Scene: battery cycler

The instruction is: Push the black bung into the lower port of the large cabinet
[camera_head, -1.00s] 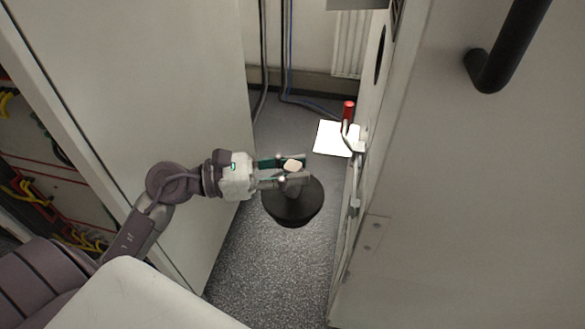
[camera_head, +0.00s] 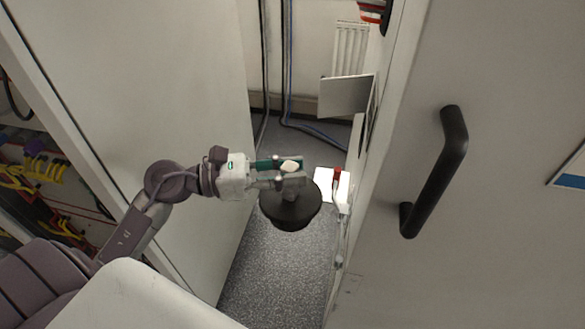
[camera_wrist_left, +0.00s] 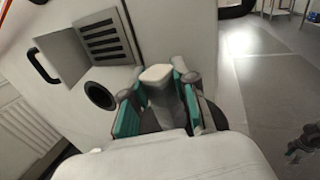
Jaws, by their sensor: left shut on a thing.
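My left gripper (camera_head: 292,173) is shut on the black bung (camera_head: 290,212), a wide dark cone held above the floor in the gap between two cabinets. In the left wrist view the gripper (camera_wrist_left: 158,85) has its teal-lined fingers on either side of the bung's pale-tipped stem (camera_wrist_left: 160,100); the body is mostly hidden. The large cabinet (camera_head: 470,260) is on the right. A round dark port (camera_wrist_left: 100,95) shows in its pale wall in the left wrist view, below a vent grille. The bung is apart from this wall.
A flap (camera_head: 345,96) juts from the cabinet side, and a red-topped fitting (camera_head: 337,176) sits near the bung. A black door handle (camera_head: 437,170) sticks out at right. Another cabinet (camera_head: 150,90) bounds the gap on the left. Cables (camera_head: 288,70) hang behind.

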